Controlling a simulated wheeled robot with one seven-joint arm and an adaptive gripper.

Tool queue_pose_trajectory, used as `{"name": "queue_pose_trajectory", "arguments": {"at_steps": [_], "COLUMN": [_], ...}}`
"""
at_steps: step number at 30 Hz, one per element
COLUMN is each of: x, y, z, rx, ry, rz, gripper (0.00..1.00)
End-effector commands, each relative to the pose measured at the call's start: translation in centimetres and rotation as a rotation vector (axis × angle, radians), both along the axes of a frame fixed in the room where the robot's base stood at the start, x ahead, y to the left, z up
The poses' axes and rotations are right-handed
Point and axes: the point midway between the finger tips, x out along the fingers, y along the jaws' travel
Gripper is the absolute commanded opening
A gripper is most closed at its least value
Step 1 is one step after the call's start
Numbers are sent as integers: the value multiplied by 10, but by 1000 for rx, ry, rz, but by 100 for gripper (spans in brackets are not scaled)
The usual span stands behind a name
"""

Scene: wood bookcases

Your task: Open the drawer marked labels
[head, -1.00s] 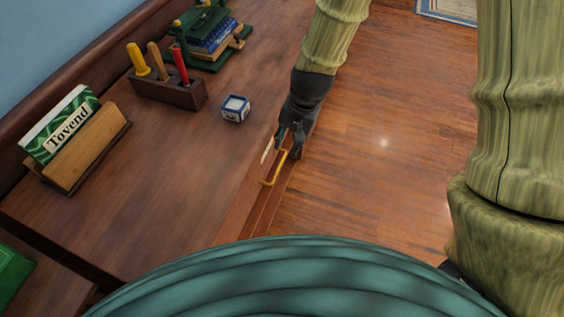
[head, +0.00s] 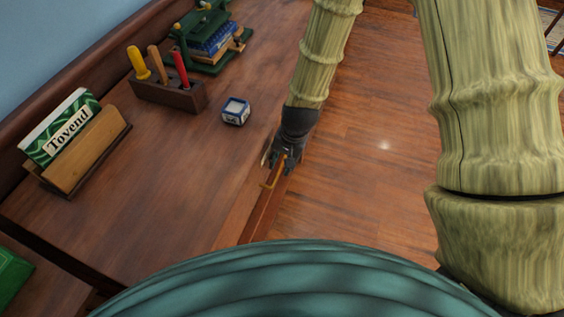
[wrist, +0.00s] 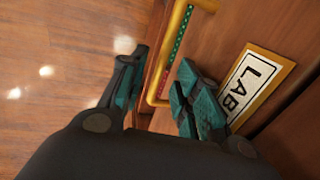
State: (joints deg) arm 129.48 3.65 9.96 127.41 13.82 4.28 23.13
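The drawer with a gold-edged label plate (wrist: 257,87) reading "LAB", the rest cut off, is in the wrist view. Its brass handle (wrist: 158,82) runs between my gripper's two fingers. My gripper (wrist: 163,60) is open, with one finger on each side of the handle, and I cannot tell whether either touches it. In the head view my gripper (head: 283,157) is at the desk's front edge, covering part of the handle (head: 267,184). The label is mostly hidden there.
The wood floor (head: 370,170) to the right is clear.

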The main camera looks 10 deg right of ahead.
Motion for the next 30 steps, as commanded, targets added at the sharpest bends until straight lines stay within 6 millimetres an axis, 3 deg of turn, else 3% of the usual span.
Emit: {"name": "queue_pose_trajectory", "arguments": {"at_steps": [14,19,30], "x": [1,1,-1], "y": [1,1,2], "z": [-8,-8,-7], "rx": [0,0,0], "ry": [0,0,1], "rz": [0,0,6], "gripper": [32,1,0]}}
